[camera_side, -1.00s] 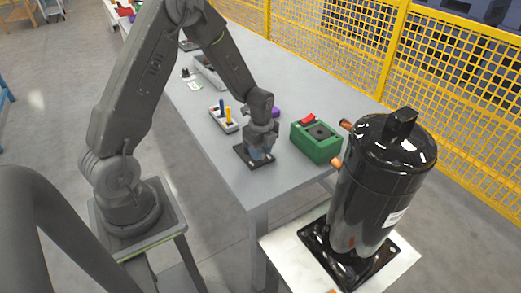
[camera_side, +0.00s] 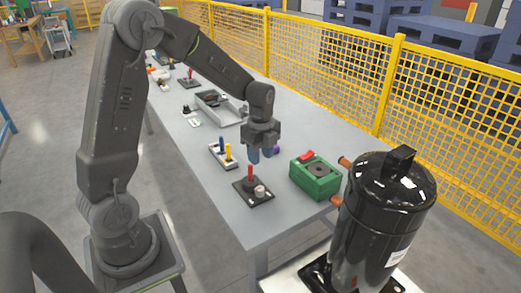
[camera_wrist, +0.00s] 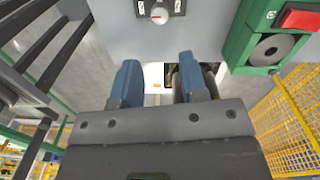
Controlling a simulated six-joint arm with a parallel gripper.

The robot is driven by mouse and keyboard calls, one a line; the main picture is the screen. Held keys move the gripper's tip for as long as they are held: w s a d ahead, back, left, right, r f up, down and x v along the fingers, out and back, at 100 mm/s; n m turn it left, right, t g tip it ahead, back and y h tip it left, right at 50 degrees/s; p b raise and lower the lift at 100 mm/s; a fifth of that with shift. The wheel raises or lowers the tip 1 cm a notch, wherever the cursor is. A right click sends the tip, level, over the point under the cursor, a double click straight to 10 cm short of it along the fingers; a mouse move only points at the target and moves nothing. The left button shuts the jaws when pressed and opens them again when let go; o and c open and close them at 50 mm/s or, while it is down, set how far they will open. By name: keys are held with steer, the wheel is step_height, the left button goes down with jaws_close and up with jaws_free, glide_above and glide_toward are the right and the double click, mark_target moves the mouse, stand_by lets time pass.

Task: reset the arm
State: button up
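My gripper (camera_side: 263,155) hangs above the grey table, pointing down, behind and above a black square plate (camera_side: 262,199). Its two blue fingers stand apart with nothing between them in the wrist view (camera_wrist: 160,80). A red peg (camera_side: 250,173) stands upright on the plate, with a small pale knob (camera_side: 259,190) beside it. The plate shows at the top of the wrist view (camera_wrist: 146,9), ahead of the fingers and clear of them.
A green box with a red top piece (camera_side: 315,177) stands right of my gripper. A tall black compressor (camera_side: 380,220) stands at the front right. A tray with blue and yellow pegs (camera_side: 217,157) lies left. A grey bin (camera_side: 225,112) sits farther back. A yellow mesh fence (camera_side: 350,85) lines the far side.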

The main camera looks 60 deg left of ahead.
steer(key=shift+r, duration=0.7)
steer(key=s+d+r+n+t, duration=0.3)
steer(key=s+d+r+n, duration=0.3)
steer(key=s+n, duration=0.2)
steer(key=s+d+r+n+t, duration=0.2)
steer(key=s+d+r+n, duration=0.5)
steer(key=s, duration=0.3)
steer(key=shift+n+t, duration=0.4)
steer(key=shift+n, duration=0.3)
